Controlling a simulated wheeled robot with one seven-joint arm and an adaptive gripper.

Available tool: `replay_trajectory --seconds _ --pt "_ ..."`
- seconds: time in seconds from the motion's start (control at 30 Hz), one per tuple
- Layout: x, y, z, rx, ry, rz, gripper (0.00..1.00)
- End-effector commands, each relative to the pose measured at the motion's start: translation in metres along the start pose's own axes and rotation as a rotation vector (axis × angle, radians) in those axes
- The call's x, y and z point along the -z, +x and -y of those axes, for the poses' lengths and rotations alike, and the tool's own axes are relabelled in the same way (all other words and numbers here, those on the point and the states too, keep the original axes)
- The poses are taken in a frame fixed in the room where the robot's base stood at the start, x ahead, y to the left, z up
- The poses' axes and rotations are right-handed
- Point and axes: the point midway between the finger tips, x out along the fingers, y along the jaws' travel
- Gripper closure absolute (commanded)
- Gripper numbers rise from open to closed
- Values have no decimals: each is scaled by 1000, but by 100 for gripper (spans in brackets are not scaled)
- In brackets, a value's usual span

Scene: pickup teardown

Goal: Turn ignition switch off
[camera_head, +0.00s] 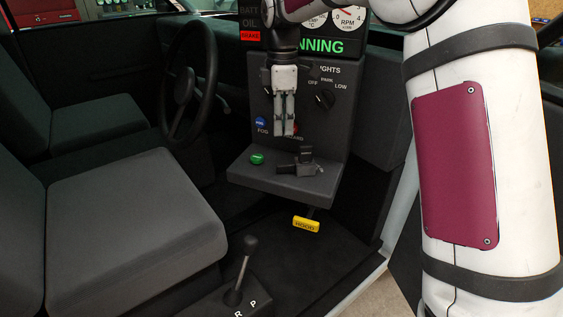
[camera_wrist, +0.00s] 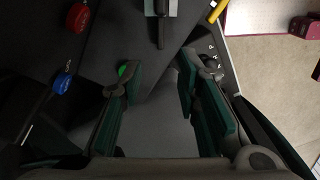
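My gripper (camera_head: 284,132) hangs pointing down in front of the dash panel, above its ledge. In the wrist view its two green-padded fingers (camera_wrist: 158,80) stand apart with nothing between them. A black switch with a key-like bar on a grey plate (camera_head: 297,168) sits on the ledge, below and slightly right of the fingertips. It also shows at the top of the wrist view (camera_wrist: 161,22), clear of the fingers. I see no ignition label, so I cannot confirm that this is the ignition switch. The display above reads "...NNING" (camera_head: 320,47) in green, partly hidden by my arm.
A green button (camera_head: 257,159) is on the ledge, left of the switch. A lights knob (camera_head: 325,99), a blue fog knob (camera_head: 261,123) and a partly hidden red knob (camera_wrist: 78,18) are on the panel. A yellow hood handle (camera_head: 306,225) hangs below. The steering wheel (camera_head: 190,85) is left.

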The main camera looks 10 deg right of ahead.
Motion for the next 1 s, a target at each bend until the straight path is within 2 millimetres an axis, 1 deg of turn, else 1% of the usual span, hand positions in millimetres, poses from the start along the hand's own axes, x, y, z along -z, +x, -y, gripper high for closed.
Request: replay_trajectory --seconds 0.4,0.6,0.7,0.8,1.0 --pt "0 80 2 6 1 1 70" --pt "0 109 2 3 2 1 70" --pt "0 118 2 3 3 1 70" --pt "0 123 1 2 3 1 70" --pt "0 125 1 1 3 1 70"
